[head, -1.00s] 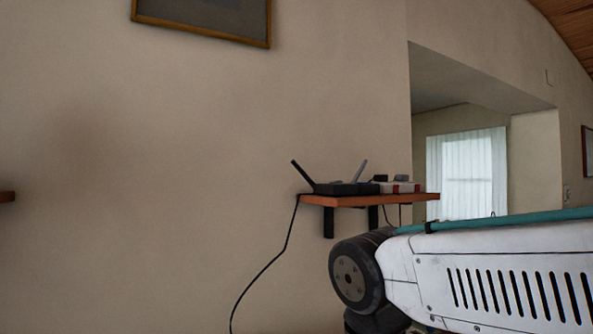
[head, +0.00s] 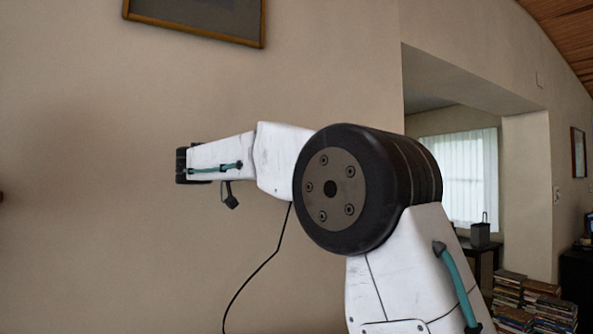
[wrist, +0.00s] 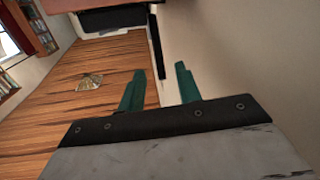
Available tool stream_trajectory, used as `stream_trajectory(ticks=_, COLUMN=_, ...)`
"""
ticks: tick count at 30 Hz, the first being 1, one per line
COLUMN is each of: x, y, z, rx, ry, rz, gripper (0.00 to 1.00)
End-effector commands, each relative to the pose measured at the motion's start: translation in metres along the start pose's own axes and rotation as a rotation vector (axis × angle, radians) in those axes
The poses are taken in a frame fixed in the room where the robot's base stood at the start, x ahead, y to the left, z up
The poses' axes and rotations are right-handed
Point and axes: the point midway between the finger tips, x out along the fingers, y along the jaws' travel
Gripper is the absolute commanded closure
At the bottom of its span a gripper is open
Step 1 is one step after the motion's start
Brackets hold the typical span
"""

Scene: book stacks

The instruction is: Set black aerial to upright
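The black aerial and its router are not visible in the head view now; my arm covers that part of the wall. My gripper (wrist: 160,87) shows in the wrist view with two teal fingers spread apart and nothing clearly held. A thin dark bar (wrist: 156,45) stands beyond the fingers, close to the wall. I cannot tell whether it is the aerial or a shelf bracket. A brown board edge (wrist: 95,5) crosses the top of the wrist view, possibly the shelf. In the head view I cannot make out the fingers.
A black cable (head: 258,272) hangs down the wall below my arm. A framed picture (head: 195,35) hangs above. Stacked books (head: 525,300) stand at lower right. The wrist view shows the wooden floor (wrist: 60,118), the bare wall (wrist: 235,45) and a bookshelf (wrist: 40,28).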

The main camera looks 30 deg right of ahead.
Motion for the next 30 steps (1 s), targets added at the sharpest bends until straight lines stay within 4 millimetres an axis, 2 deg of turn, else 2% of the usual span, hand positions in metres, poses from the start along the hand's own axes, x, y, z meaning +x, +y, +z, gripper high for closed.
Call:
stream_trajectory(ticks=13, x=0.065, y=0.001, z=-0.001, rx=0.004, ry=0.002, rz=0.001, gripper=0.66)
stream_trajectory(ticks=18, x=0.074, y=0.001, z=-0.001, rx=0.003, ry=0.002, rz=-0.001, gripper=0.66)
stream_trajectory(ticks=25, x=0.075, y=0.000, z=-0.001, rx=0.003, ry=0.002, rz=-0.001, gripper=0.66)
stream_trajectory(ticks=26, x=0.075, y=0.000, z=-0.001, rx=0.003, ry=0.002, rz=-0.001, gripper=0.69)
stream_trajectory(ticks=29, x=0.075, y=0.001, z=-0.001, rx=0.003, ry=0.002, rz=-0.001, gripper=0.97)
stream_trajectory(ticks=30, x=0.075, y=0.001, z=-0.001, rx=0.003, ry=0.002, rz=-0.001, gripper=1.00)
